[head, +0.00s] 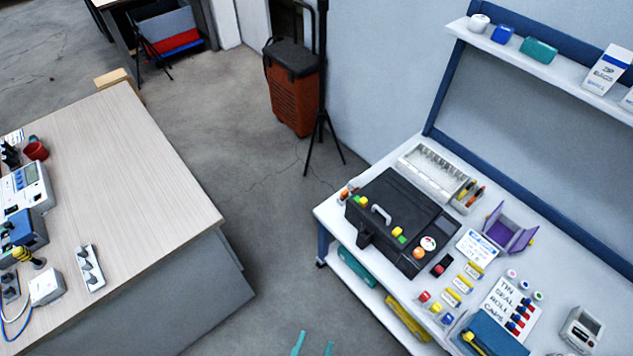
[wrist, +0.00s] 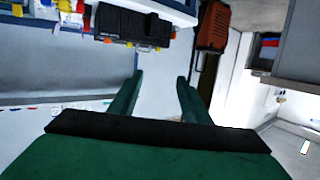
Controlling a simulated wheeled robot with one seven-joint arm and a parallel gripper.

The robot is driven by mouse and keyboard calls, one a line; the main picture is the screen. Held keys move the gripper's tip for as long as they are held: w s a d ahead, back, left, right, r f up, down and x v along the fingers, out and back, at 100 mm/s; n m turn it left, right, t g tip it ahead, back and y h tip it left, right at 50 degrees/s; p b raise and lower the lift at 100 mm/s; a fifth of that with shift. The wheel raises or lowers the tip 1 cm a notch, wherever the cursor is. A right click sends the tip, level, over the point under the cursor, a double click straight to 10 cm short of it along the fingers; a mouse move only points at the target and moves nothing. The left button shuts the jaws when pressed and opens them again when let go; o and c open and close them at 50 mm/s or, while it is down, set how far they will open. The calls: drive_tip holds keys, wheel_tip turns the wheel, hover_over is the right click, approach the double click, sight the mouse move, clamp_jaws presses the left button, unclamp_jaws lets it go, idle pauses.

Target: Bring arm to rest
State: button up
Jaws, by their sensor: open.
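My gripper (head: 314,345) shows at the bottom edge of the head view as two teal fingertips, held apart with nothing between them. It appears over the bare floor gap between the wooden table and the white workbench. In the wrist view my gripper (wrist: 160,80) has two dark green fingers spread apart, with only pale floor or wall seen between them. No object is held. The rest of the arm is out of the head view.
The white workbench (head: 330,212) at right carries a black case (head: 390,205), a purple holder (head: 508,228) and small parts. The wooden table (head: 150,190) at left holds instruments. An orange-red case (head: 292,100) and a tripod stand behind. Floor (head: 270,230) between is free.

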wheel_tip(320, 180, up, 7)
drive_tip(key=s+n+y, duration=0.1)
drive_tip(key=n+y, duration=0.3)
drive_tip(key=y, duration=0.1)
drive_tip(key=shift+d+t, duration=0.35)
drive_tip(key=shift+t, duration=0.05)
drive_tip(key=shift+s+d, duration=0.1)
drive_tip(key=shift+s, duration=0.15)
drive_tip(key=shift+c, duration=0.6)
